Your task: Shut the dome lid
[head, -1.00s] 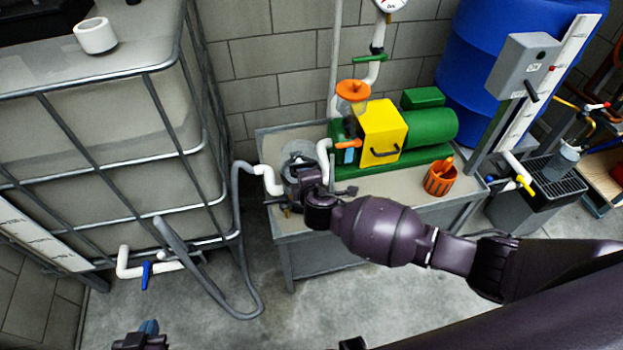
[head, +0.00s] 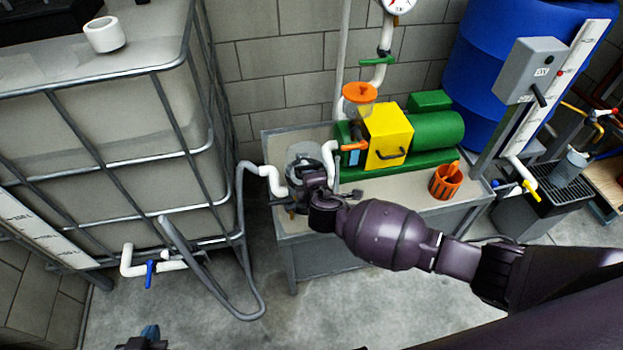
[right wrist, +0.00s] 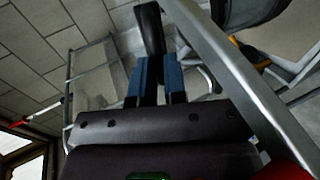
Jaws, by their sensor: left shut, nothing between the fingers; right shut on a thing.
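A grey round housing (head: 303,158), which I take to be the domed one, stands at the left end of the bench. My right wrist partly covers it, so I cannot tell how its lid lies. My right gripper is beside it, its fingertips hidden in the head view. In the right wrist view my right gripper (right wrist: 160,82) is shut on a black handle (right wrist: 151,30), which sticks out past the blue fingers. My left gripper (head: 147,336) is shut and empty at the bottom left edge of the head view, far from the bench.
A caged white tank (head: 130,120) stands left, with a grey hose (head: 240,230) looping to the floor. A yellow and green pump (head: 388,135) and an orange cup (head: 445,182) are on the bench (head: 415,200). A blue barrel (head: 490,75) stands behind right. A silver bar (right wrist: 225,65) runs close by my right gripper.

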